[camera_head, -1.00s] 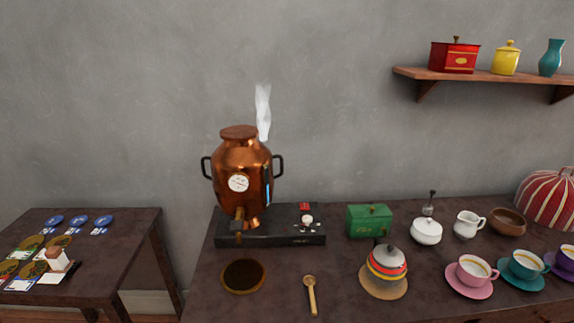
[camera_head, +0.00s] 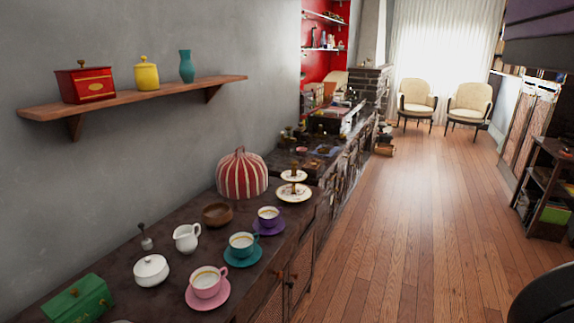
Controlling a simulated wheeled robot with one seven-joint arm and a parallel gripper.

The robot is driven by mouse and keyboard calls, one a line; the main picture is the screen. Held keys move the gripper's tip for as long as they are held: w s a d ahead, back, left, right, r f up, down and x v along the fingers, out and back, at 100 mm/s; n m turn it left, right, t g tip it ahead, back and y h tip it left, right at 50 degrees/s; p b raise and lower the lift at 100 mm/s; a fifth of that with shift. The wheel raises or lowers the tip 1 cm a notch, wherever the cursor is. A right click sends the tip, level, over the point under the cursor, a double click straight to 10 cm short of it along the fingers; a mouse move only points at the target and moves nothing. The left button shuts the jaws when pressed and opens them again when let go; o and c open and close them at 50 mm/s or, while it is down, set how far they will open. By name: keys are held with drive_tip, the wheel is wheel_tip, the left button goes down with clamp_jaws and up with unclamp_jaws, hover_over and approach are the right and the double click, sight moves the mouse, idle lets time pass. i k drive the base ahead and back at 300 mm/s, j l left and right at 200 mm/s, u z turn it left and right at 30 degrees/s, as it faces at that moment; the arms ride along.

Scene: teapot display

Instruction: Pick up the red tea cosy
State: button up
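The red tea cosy (camera_head: 242,175) is a dome with red and cream stripes and a small knob on top. It stands on the dark counter (camera_head: 150,238) near the wall, a little left of the middle of the head view, and shows whole. My gripper is not in this view. A dark rounded shape at the bottom right corner is cut off by the frame edge, and I cannot tell what it is.
Cups on saucers, pink (camera_head: 207,283), teal (camera_head: 243,245) and purple (camera_head: 268,220), line the front edge. A wooden bowl (camera_head: 217,214) and a tiered stand (camera_head: 294,185) flank the cosy. A shelf (camera_head: 140,97) hangs above. The wooden floor (camera_head: 410,220) to the right is open.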

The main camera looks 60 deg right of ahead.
sight(243, 175)
drive_tip(key=z, duration=1.25)
